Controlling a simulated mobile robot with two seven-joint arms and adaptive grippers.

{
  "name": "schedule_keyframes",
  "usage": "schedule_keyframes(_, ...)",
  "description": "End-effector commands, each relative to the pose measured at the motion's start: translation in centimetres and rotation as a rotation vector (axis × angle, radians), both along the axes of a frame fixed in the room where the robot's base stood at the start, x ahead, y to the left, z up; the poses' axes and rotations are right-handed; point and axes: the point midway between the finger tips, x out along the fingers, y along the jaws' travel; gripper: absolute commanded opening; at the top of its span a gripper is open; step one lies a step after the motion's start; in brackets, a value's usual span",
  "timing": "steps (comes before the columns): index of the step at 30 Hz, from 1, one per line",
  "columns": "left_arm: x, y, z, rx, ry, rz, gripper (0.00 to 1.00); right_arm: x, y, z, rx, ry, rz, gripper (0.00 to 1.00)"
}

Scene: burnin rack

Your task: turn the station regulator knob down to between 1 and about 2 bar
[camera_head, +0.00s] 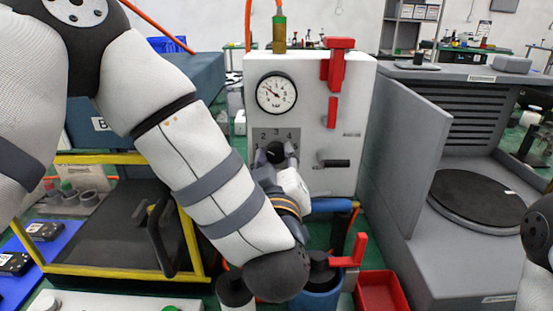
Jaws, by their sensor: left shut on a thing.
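The regulator knob (276,147) is dark and sits on a grey numbered plate (292,135) on the front of the white station panel (312,106). My left gripper (276,155) is shut on the knob, with its fingers on either side. The fingers and wrist hide the lower part of the plate. The round pressure gauge (276,94) is above and slightly left of the knob. Its needle points up and to the left; the exact reading is too small to tell. My right gripper is not in view; only part of that arm shows at the right edge.
A red lever (338,65) and a black handle (334,163) are on the panel right of the knob. A grey machine with an open door (404,155) stands to the right. A red bin (382,291) and a red-handled valve (350,254) are below. A yellow-framed black box (105,225) is left.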

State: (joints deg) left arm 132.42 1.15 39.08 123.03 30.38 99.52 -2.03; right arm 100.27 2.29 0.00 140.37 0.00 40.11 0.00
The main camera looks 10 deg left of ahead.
Motion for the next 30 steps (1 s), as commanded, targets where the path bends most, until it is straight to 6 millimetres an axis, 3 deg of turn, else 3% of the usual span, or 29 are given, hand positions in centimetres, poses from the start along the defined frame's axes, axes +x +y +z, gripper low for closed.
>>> schedule_keyframes(11, 0.01, 0.03, 0.15, -0.003, -0.005, 0.001, 0.03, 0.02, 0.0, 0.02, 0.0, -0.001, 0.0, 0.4)
schedule_keyframes(12, 0.01, 0.03, 0.15, -0.003, -0.005, 0.001, 0.37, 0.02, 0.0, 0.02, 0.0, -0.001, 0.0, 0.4)
schedule_keyframes(14, 0.01, 0.03, 0.13, -0.003, -0.004, 0.001, 0.51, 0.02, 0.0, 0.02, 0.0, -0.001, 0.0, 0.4)
schedule_keyframes(27, 0.01, 0.01, 0.03, 0.003, 0.0, 0.0, 0.51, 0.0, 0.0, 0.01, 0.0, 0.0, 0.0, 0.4)
schedule_keyframes(30, 0.0, -0.01, 0.04, 0.076, 0.014, 0.0, 0.51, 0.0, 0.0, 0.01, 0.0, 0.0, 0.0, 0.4)
